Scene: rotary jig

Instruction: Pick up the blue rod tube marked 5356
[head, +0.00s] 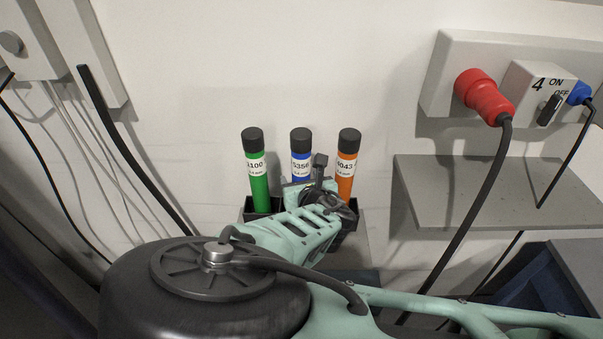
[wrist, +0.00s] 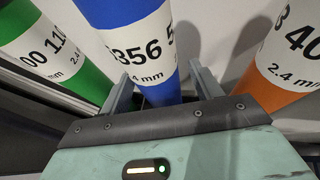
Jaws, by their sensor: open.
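The blue rod tube (head: 301,162) with a black cap and white label stands upright in the holder, between the other two tubes. In the wrist view the blue tube (wrist: 135,12) shows "356" on its label and lies between my gripper's fingers. My gripper (wrist: 158,84) is open, with one finger at each side of the blue tube. I cannot tell whether either finger touches it. In the head view my arm hides the tube's lower part and most of the gripper.
A green tube (head: 258,185) stands at left and an orange tube (head: 347,175) at right, both close by. The dark holder (head: 262,214) is against the wall. A grey shelf (head: 480,190), red plug (head: 483,95) and hanging cables are at right.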

